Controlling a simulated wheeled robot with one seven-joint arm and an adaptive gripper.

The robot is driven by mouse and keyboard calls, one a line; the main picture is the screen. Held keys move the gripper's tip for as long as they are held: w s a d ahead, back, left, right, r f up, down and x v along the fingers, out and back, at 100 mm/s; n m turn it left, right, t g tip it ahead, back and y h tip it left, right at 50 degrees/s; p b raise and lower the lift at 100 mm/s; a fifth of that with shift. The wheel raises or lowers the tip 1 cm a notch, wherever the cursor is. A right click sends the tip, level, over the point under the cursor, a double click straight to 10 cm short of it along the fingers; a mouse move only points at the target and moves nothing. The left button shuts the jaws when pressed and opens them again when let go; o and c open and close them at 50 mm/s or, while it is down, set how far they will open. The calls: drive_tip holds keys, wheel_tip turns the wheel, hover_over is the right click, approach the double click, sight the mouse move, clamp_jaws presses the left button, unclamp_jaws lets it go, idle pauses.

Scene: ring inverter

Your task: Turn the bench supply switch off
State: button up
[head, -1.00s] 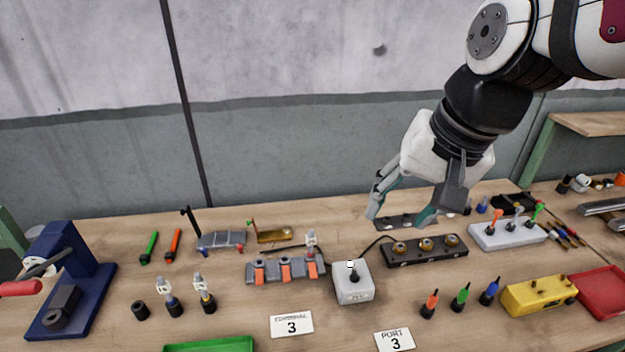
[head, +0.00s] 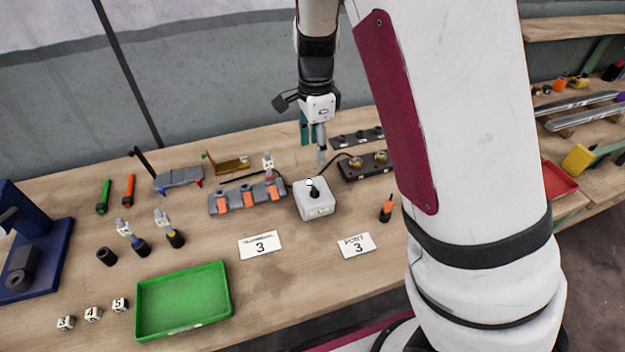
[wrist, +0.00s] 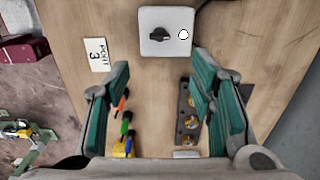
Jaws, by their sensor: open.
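The bench supply is a small pale grey box (head: 315,207) on the bench, with a black knob switch (head: 313,193) on top and a small white round lamp beside it. In the wrist view the box (wrist: 152,49) is at the top centre, the knob (wrist: 160,34) points sideways and the white lamp (wrist: 183,34) is near it. My gripper (head: 313,150) hangs fingers down behind the box in the head view, apart from it. In the wrist view my gripper (wrist: 162,80) is open with nothing between its green pads, and the box lies beyond the fingertips.
A black strip with brass parts (head: 362,168) stands right of the box; a cable joins the box. A grey rack with orange clips (head: 248,198) is on the left. Cards marked 3 (head: 260,245) and a green tray (head: 183,298) lie in front. My arm hides the bench's right part.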

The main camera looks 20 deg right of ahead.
sight(315, 188)
wheel_tip(315, 188, down, 14)
drive_tip(key=shift+r+p, duration=0.2)
drive_tip(key=shift+p, duration=0.1)
drive_tip(key=c, duration=1.2)
